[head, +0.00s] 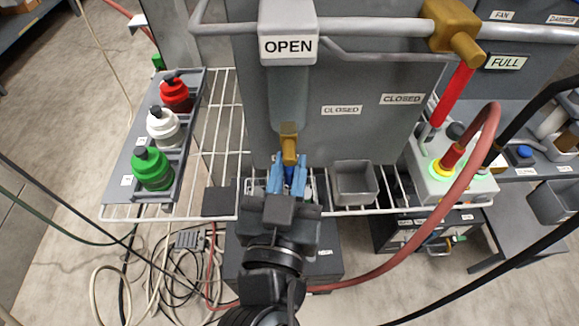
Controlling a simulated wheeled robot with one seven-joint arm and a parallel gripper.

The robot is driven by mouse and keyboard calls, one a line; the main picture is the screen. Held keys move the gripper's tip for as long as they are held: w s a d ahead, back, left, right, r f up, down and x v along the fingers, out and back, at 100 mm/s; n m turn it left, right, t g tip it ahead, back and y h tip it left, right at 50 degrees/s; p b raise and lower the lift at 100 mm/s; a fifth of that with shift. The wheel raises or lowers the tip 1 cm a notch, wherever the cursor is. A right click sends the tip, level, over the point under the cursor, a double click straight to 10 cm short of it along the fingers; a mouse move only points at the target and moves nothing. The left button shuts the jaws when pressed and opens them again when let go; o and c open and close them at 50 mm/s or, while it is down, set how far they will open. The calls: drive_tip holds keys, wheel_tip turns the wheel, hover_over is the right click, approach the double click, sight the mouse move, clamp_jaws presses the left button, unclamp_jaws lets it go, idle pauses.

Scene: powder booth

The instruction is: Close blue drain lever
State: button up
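A brass drain valve (289,143) sits below a grey vertical pipe (287,95) in front of the grey panel. A dark blue lever (289,175) shows just below the valve, pointing down toward me. My gripper (289,180) is at the lever, with a light blue finger on either side of it. Whether the fingers touch or squeeze the lever cannot be told, and my gripper body hides the lever's lower end. An OPEN sign (288,47) is on the grey housing above the pipe. A CLOSED label (341,110) is on the panel to the right.
A white wire shelf (222,110) lies around the valve. A grey rack (128,192) with red, white and green bottles stands left. A grey bin (353,183) is close right of my gripper. A red-handled brass valve (452,30) and a red hose (462,185) are farther right.

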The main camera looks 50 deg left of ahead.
clamp_jaws()
drive_tip(key=shift+w+d+f+n+b, duration=0.1)
drive_tip(key=shift+w+n+b, duration=0.05)
drive_tip(key=shift+n+b, duration=0.3)
drive_tip(key=shift+n, duration=0.35)
drive_tip(key=o, duration=0.5)
unclamp_jaws()
drive_tip(key=shift+o, duration=0.2)
drive_tip(key=shift+s+d, duration=0.3)
drive_tip(key=shift+s, duration=0.05)
drive_tip(key=b+v, duration=0.2)
drive_tip(key=v, duration=0.5)
drive_tip(key=shift+b, duration=0.3)
